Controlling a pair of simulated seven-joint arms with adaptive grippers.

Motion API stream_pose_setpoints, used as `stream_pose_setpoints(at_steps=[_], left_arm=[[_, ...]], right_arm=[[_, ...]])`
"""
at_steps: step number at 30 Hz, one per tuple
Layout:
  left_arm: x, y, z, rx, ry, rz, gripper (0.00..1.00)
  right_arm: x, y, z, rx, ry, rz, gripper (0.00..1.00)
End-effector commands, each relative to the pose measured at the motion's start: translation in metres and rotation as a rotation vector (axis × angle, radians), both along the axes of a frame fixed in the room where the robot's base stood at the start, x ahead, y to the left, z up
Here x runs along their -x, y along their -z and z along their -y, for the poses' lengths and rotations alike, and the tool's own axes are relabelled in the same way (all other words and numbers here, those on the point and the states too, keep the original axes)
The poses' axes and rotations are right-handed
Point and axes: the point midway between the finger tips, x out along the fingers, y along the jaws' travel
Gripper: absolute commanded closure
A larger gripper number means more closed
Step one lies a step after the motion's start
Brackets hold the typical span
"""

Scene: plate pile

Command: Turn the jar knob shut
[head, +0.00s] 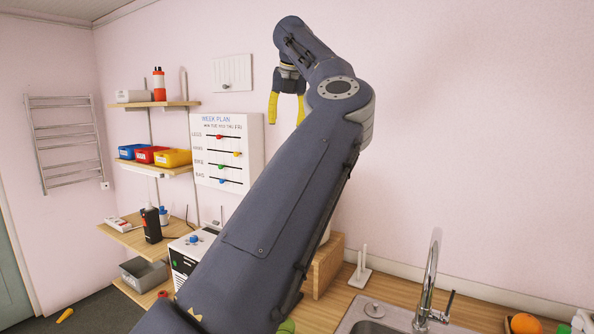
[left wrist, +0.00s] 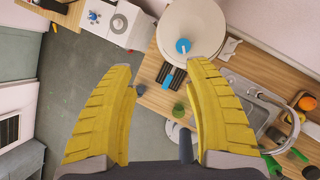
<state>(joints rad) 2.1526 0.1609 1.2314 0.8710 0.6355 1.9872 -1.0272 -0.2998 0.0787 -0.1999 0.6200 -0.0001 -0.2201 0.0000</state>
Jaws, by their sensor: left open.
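A large pale round jar (left wrist: 190,22) shows from above in the left wrist view. A blue knob (left wrist: 183,46) sits at its near side; which way it is turned is too small to tell. In the head view my left arm hides most of the jar, and a pale sliver shows above a wooden stand (head: 328,266). My left gripper (head: 286,118), with yellow fingers, hangs open and empty, high in front of the wall. In the left wrist view its open fingers (left wrist: 160,68) are well apart, and the jar lies beyond them. My right gripper is not in view.
A sink (head: 385,320) with a tall tap (head: 430,270) stands at the right of the counter. A white paper-towel-like post (head: 362,265) stands behind it. A white box (head: 188,257) with a blue knob (head: 193,239) is at the left. Shelves (head: 155,167) hold coloured bins.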

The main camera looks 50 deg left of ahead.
Motion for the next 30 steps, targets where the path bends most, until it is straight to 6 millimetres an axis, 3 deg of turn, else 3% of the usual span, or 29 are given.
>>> stream_pose_setpoints(at_steps=[4,9,17,30], left_arm=[[-0.009,0.006,0.020,0.095,0.016,0.038,0.48],[-0.013,0.010,0.029,0.134,0.034,0.048,0.48],[-0.020,0.037,0.020,0.128,0.039,0.040,0.48],[-0.041,0.111,-0.002,0.128,0.041,0.039,0.48]], right_arm=[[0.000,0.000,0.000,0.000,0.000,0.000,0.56],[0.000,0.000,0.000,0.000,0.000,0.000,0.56],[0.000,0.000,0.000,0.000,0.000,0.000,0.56],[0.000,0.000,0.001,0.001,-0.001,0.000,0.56]])
